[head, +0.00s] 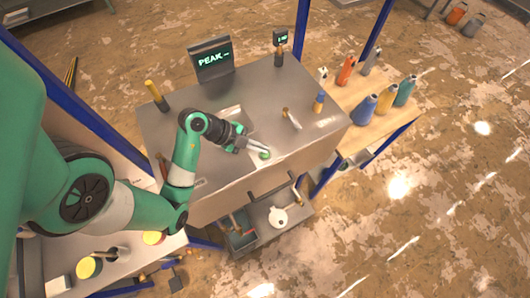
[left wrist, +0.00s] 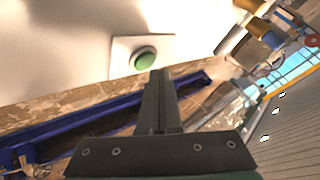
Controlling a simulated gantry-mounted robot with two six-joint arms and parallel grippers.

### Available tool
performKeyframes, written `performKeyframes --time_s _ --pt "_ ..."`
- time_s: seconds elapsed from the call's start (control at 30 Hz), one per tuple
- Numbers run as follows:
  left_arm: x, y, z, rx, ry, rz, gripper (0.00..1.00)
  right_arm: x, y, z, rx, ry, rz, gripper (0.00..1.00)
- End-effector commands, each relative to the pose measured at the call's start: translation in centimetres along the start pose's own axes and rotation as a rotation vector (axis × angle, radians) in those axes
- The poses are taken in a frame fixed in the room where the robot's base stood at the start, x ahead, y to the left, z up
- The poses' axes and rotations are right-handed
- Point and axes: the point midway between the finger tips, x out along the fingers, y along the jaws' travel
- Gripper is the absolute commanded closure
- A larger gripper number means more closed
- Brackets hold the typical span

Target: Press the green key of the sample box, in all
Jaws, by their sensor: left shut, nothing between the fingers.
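The green key (head: 264,155) is a round green button on a pale square plate near the front edge of the grey metal table. In the left wrist view the green key (left wrist: 145,58) sits on its white plate (left wrist: 125,46), just beyond my fingertips. My left gripper (head: 262,149) is shut and empty, with its fingertips close to the key. It also shows in the left wrist view (left wrist: 160,80). I cannot tell whether the fingertips touch the key. My right gripper is not in view.
A screen reading "PEAK" (head: 211,59) stands at the table's back. A yellow-topped post (head: 155,95) and an orange-and-blue bottle (head: 318,103) stand on the table. Several coloured bottles (head: 386,99) stand on a wooden side shelf. A lower shelf holds a white pot (head: 278,216).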

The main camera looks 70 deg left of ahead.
Motion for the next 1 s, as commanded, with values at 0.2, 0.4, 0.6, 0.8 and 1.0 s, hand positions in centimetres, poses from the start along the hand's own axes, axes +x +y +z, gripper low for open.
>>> performKeyframes --time_s 0.2,0.4,0.6,0.8,1.0 --pt "0.43 0.34 0.31 -0.001 0.0 0.001 1.0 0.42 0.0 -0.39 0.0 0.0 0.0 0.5" --pt "0.53 0.38 0.39 0.0 -0.001 0.0 1.0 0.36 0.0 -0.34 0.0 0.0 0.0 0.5" --pt "0.56 0.42 0.41 0.0 0.0 0.0 1.0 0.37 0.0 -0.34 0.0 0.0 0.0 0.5" --pt "0.72 0.55 0.52 0.0 0.0 0.001 1.0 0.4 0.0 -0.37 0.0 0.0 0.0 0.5" --pt "0.89 0.68 0.64 0.0 0.0 0.001 1.0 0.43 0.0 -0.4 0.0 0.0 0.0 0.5"
